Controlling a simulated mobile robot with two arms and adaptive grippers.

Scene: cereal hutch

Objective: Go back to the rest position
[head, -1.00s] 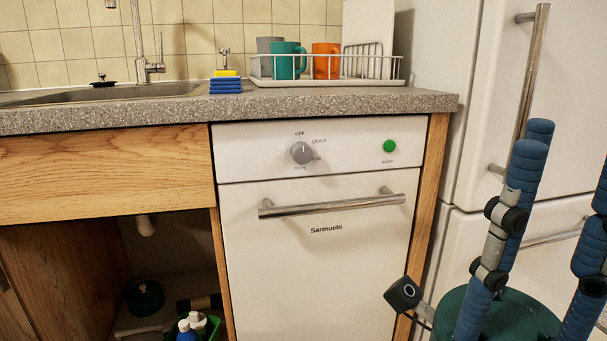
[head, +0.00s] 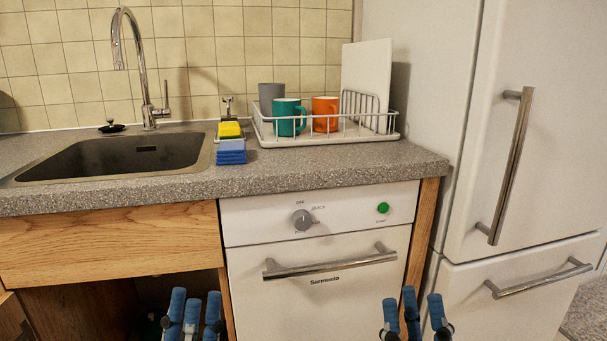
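My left gripper (head: 195,303) shows at the bottom of the head view, in front of the open space under the sink. Its blue padded fingers point up and stand apart, with nothing between them. My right gripper (head: 413,304) shows at the bottom right of centre, in front of the dishwasher's right edge. Its fingers also point up, spread apart and empty. The palms and arms of both are cut off by the lower picture edge.
The closed dishwasher (head: 318,302) has a bar handle (head: 330,264). Above it, the counter (head: 330,170) holds a dish rack (head: 350,137) with mugs, sponges (head: 231,150) and a sink (head: 112,157). The closed white fridge (head: 475,110) stands at the right.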

